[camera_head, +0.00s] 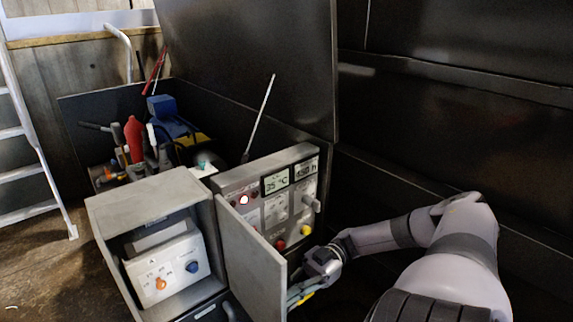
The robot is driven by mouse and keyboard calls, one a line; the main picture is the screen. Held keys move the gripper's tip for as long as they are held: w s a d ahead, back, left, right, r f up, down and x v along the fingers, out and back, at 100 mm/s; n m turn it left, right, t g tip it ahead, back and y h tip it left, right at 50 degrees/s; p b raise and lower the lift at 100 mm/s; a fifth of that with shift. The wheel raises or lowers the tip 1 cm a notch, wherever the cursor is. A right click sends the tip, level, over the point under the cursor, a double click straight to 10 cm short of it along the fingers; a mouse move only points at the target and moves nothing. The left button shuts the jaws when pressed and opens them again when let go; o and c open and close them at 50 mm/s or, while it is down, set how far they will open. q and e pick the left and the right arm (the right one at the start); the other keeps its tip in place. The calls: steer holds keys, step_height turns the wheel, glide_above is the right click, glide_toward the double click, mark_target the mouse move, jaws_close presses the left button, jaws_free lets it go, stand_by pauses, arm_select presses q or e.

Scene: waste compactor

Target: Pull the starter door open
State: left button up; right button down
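The starter door (248,262) is a flat grey panel at the right side of a grey box (150,190). It stands swung out, so the box front is uncovered. Inside is a white control unit (168,270) with an orange knob and a blue knob. My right gripper (300,292) is at the free edge of the door, on its right side. The door hides part of the fingers, and I cannot tell whether they touch or grip it. My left gripper is not in view.
A grey panel (268,190) with two displays and several buttons stands right behind the door. Behind the box is an open bay with a red bottle (134,138) and a blue part (170,118). Dark metal walls close off the right. A white ladder (35,150) leans at far left.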

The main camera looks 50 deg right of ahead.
steer(key=c, duration=2)
jaws_free()
steer(key=shift+o, duration=0.2)
steer(key=v, duration=1.2)
